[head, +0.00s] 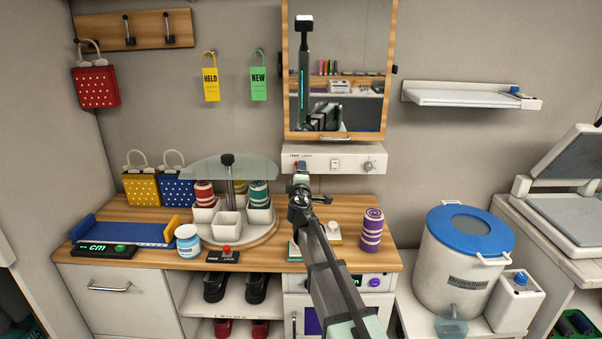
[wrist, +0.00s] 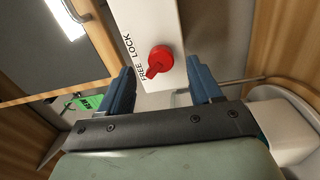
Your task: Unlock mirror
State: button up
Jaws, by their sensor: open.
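The mirror (head: 355,65) hangs in a wooden frame on the back wall, upright, above a white panel (head: 335,158). In the wrist view, a red knob (wrist: 160,58) sits on the panel's end beside the words FREE and LOCK. The knob's handle slants to the lower left, on the side of FREE. My gripper (wrist: 160,70) is open, its blue fingers on either side of the knob, with visible gaps. In the head view my gripper (head: 301,176) is just below the panel's left end. It partly hides the red knob there. I cannot tell if anything touches.
A wooden counter (head: 385,262) below holds a carousel with cups (head: 228,225), a purple-striped roll (head: 372,230) and a jar (head: 188,242). Yellow and green tags (head: 258,82) hang left of the mirror. A white shelf (head: 460,95) is at right.

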jog(key=s, duration=1)
jog(key=shift+s+f, duration=0.2)
jog(key=shift+s, duration=0.05)
jog(key=shift+a, duration=0.2)
